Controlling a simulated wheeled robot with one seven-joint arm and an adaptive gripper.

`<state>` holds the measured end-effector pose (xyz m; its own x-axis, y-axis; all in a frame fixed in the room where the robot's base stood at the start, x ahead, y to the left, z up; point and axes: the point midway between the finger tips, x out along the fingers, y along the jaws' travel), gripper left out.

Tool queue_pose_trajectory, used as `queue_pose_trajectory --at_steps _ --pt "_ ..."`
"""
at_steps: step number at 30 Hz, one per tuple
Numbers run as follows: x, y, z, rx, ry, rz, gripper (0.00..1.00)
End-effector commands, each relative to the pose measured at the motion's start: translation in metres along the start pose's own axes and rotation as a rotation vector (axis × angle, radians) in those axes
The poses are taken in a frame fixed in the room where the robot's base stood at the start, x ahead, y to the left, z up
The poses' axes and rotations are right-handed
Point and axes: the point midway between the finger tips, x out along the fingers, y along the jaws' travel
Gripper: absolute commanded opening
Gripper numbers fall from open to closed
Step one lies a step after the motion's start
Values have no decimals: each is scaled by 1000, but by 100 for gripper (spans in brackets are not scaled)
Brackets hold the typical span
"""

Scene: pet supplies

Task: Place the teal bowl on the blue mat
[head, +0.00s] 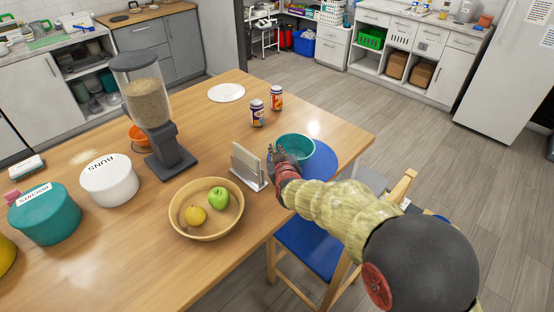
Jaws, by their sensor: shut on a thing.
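The teal bowl (296,147) is near the right edge of the wooden table, upright. It is over or on the round blue mat (323,162), which shows to the right of and below the bowl; I cannot tell whether the bowl touches it. My gripper (281,160) is at the bowl's near left side and is shut on it. The fingertips are small and partly hidden by my wrist. My arm reaches in from the lower right and covers part of the mat's near edge.
A napkin holder (247,166) stands just left of my gripper. A fruit bowl (178,224), a food dispenser (160,135) and canisters (109,180) are to the left. A chair with a blue seat (312,250) is below the table edge.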

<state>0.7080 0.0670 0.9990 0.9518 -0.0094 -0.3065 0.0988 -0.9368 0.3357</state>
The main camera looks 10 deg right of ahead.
Motion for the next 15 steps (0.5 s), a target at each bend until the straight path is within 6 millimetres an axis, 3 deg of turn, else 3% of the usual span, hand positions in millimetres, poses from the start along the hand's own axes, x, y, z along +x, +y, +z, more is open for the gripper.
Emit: queue_pose_trajectory --at_steps 5,15 --pt "8 -10 25 -1 1 0 0" --pt "9 -10 27 -1 1 0 0"
